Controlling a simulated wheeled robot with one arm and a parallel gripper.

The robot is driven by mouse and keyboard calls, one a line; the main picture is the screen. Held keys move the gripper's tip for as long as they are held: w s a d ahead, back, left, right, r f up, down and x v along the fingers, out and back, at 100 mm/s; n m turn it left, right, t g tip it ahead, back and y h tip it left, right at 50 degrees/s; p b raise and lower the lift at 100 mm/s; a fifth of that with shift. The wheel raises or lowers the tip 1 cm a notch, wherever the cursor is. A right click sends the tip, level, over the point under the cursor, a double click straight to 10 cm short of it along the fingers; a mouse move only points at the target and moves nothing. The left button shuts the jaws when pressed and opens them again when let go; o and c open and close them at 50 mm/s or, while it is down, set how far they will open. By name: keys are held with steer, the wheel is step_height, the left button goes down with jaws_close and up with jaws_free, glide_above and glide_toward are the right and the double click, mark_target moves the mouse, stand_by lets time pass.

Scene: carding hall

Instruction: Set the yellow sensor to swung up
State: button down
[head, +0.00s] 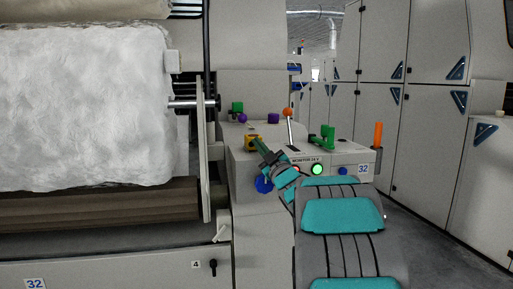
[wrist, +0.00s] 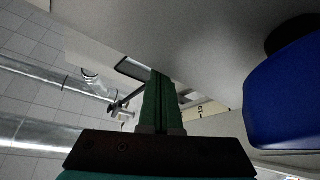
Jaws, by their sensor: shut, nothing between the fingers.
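The yellow sensor (head: 249,143) is a small yellow block at the left end of the grey machine console in the head view. Its exact tilt is too small to tell. My gripper (head: 258,141) reaches up and left over the console, with its green fingertips right beside the sensor; whether they touch it I cannot tell. In the wrist view the green fingers of my gripper (wrist: 159,76) are closed together with nothing between them. The sensor is not clearly visible in the wrist view.
A blue knob (head: 264,184) sits on the console front below my gripper; a large blue part (wrist: 285,95) is close on the right in the wrist view. A lit green button (head: 317,169), an orange-topped lever (head: 289,126), a green handle (head: 328,138) and an orange post (head: 378,135) stand to the right.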

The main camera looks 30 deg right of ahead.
steer(key=shift+d+f+m+h, duration=0.15)
steer(key=shift+m+h, duration=0.85)
steer(key=shift+m, duration=0.6)
steer(key=shift+s, duration=0.1)
